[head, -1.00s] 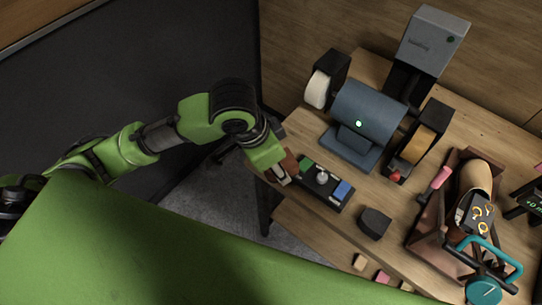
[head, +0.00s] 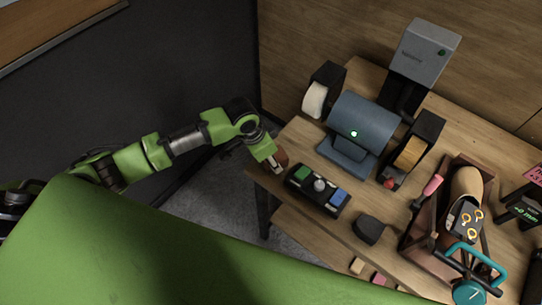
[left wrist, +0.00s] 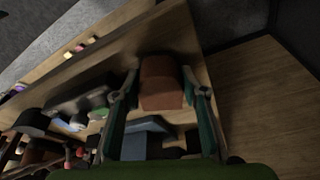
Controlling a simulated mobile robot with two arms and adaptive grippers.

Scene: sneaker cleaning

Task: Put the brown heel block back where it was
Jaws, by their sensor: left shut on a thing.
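The brown heel block (left wrist: 161,82) is between the two fingers of my left gripper (left wrist: 160,90) in the left wrist view. The fingers touch or nearly touch its sides. In the head view, my left gripper (head: 271,163) is at the left edge of the workbench, and part of the brown block (head: 281,157) shows beside the fingers. Whether the block touches the bench top cannot be told. My right gripper is not in view.
A black control box (head: 317,190) with green and blue buttons lies right of my left gripper. A blue-grey machine (head: 359,125) with side wheels stands behind it. A dark block (head: 369,229) and a crate holding a shoe (head: 418,237) are farther right.

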